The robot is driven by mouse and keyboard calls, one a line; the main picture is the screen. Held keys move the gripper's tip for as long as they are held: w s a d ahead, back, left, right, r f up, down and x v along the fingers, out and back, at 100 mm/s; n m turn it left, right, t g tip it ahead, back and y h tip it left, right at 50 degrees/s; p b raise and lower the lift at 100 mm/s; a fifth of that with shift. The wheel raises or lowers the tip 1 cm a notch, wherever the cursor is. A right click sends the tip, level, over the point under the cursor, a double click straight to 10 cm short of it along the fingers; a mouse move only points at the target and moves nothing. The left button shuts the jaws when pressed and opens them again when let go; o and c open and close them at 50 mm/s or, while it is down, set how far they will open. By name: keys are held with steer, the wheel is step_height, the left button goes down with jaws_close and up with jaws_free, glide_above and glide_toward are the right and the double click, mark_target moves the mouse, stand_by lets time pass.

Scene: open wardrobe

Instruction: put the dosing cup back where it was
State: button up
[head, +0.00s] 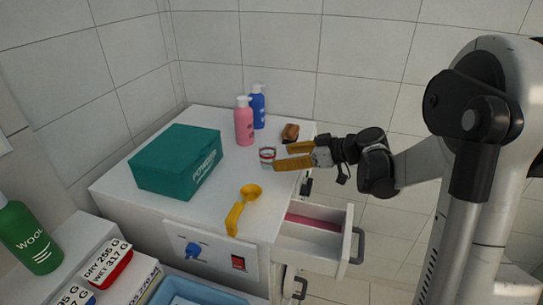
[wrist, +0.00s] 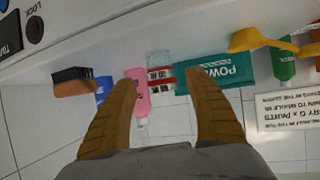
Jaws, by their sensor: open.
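The dosing cup (head: 267,157) is a small clear cup with a red band. It stands upright on the white cabinet top, near its right side. My gripper (head: 281,157) is open and low over the top, its two tan fingers pointing left at the cup. The cup is at or just beyond the fingertips; contact cannot be told. In the wrist view, which is upside down, the cup (wrist: 159,60) shows between and ahead of the open fingers (wrist: 165,85). Nothing is held.
A teal box (head: 175,162), pink bottle (head: 244,122), blue bottle (head: 258,105) and brown brush (head: 290,132) stand around the cup. A yellow scoop (head: 243,208) lies in front. A drawer (head: 308,243) is open below right. The top between box and scoop is clear.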

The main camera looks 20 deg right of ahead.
steer(key=v, duration=0.5)
steer(key=s+a+m+h, duration=0.1)
steer(key=s+a, duration=0.1)
steer(key=s, duration=0.1)
steer(key=s+a+m+g+h, duration=0.1)
steer(key=s+a, duration=0.1)
steer(key=s, duration=0.1)
steer(key=s+a+r+m+g+h, duration=0.1)
steer(key=s+a+m, duration=0.1)
steer(key=s+a, duration=0.1)
steer(key=shift+s+a+p, duration=0.15)
steer(key=shift+s+p, duration=0.05)
steer(key=shift+p, duration=0.15)
steer(key=s+f+m+h, duration=0.1)
steer(key=s+m+h, duration=0.4)
steer(key=s, duration=0.9)
steer(key=shift+f+h, duration=0.2)
steer(key=shift+h, duration=0.3)
